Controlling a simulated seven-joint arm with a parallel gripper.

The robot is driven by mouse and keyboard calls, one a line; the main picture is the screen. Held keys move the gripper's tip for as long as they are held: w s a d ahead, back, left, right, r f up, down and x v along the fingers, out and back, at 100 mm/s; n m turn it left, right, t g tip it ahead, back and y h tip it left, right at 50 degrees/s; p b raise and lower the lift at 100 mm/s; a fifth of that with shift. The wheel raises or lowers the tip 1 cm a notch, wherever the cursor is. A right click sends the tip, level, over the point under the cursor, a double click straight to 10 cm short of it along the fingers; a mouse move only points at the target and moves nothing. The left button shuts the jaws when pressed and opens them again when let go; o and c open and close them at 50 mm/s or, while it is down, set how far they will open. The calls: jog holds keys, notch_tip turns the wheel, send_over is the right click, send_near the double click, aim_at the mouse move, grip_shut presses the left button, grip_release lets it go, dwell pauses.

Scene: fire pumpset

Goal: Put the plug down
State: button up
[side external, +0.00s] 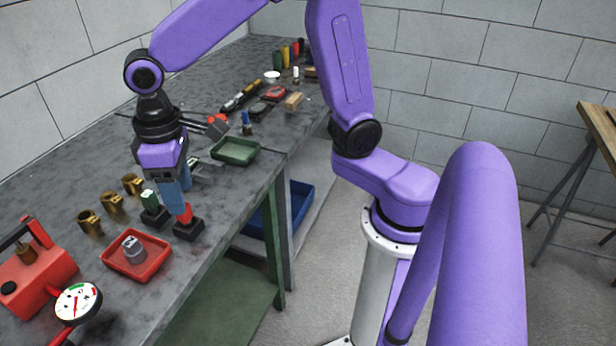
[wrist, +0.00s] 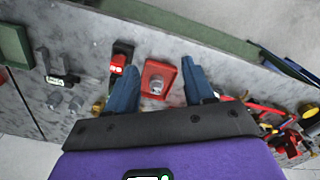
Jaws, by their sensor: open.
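A grey plug-like piece (side external: 133,250) stands in a small red tray (side external: 152,271) near the front edge of the bench. In the wrist view the grey piece (wrist: 156,86) and the red tray (wrist: 150,66) show between my two blue fingers. My gripper (side external: 178,195) is open, with nothing seen between its fingers. It points down over the bench, beyond the tray in the side view. A black block with a red top (side external: 187,226) stands close by the fingers; whether they touch is unclear. Another black block holds a green piece (side external: 149,199).
Several brass fittings (side external: 112,203) stand in a row to the left. A red pump unit with a gauge (side external: 77,302) is at the lower left. A green tray (side external: 236,151) and various tools lie farther along the bench. Grey bench surface is bare around the red tray.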

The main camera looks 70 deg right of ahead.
jog(key=s+d+f+n, duration=0.1)
jog(key=s+d+n, duration=0.2)
jog(key=s+d, duration=0.3)
jog(key=s+d+n, duration=0.4)
jog(key=s+d, duration=0.2)
jog(key=s, duration=0.7)
jog(key=shift+d+f, duration=0.15)
jog(key=shift+f, duration=0.2)
